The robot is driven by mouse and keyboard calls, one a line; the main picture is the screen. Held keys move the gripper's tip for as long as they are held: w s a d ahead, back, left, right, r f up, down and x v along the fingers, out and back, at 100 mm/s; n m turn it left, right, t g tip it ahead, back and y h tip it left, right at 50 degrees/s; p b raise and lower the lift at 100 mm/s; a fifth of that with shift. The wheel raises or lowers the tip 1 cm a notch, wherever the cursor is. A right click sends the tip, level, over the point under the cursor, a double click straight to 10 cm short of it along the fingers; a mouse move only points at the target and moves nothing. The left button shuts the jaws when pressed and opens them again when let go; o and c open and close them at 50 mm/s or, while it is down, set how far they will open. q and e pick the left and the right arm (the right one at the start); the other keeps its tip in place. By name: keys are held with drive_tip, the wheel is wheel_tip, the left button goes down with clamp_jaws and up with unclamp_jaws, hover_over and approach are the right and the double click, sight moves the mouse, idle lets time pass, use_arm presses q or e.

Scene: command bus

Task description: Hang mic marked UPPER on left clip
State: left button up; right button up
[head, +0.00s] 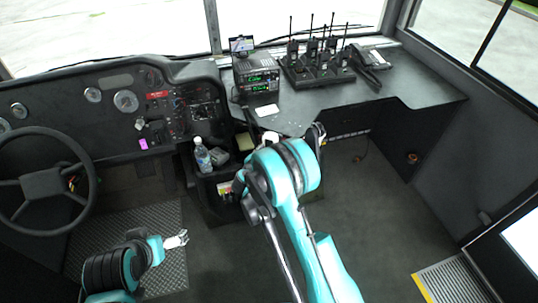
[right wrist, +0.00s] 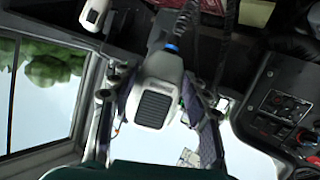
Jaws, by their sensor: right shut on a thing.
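In the right wrist view, my right gripper (right wrist: 155,125) is shut on a grey-white hand mic (right wrist: 170,70) with a dark grille. The mic sits between the two fingers, and no UPPER marking can be read on it. A dark coiled cord (right wrist: 228,35) runs beside it. A second pale mic (right wrist: 95,13) shows at the top left of that view. In the head view, my right arm hides the held mic and most of the right gripper (head: 318,132). My left gripper (head: 178,240) is empty over the floor, its fingers apart. I cannot make out the left clip.
Two stacked radios (head: 256,78) with green displays stand on the dark desk (head: 425,95). Several handheld radios stand in a charger (head: 315,72), with a phone (head: 371,58) to the right. A bottle (head: 203,157) stands in the console. A steering wheel (head: 43,183) is at left.

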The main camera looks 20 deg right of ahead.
drive_tip(key=shift+w+d+f+m+g+h+b, duration=0.15)
drive_tip(key=shift+w+f+m+g+h+b, duration=0.2)
drive_tip(key=shift+m+g+h, duration=0.35)
drive_tip(key=shift+w+d+f+b, duration=0.15)
drive_tip(key=shift+w+d+f, duration=0.15)
drive_tip(key=shift+f, duration=0.25)
drive_tip(key=shift+w+d+f+b, duration=0.1)
drive_tip(key=shift+w+d+f, duration=0.2)
drive_tip(key=shift+f, duration=0.2)
drive_tip(key=shift+w+d+f+b, duration=0.15)
drive_tip(key=shift+w+d+f, duration=0.15)
drive_tip(key=shift+f, duration=0.8)
drive_tip(key=shift+f, duration=0.2)
drive_tip(key=shift+f, duration=0.45)
drive_tip(key=shift+f, duration=0.2)
drive_tip(key=shift+w+f, duration=0.1)
drive_tip(key=shift+f, duration=0.25)
drive_tip(key=shift+f, duration=0.15)
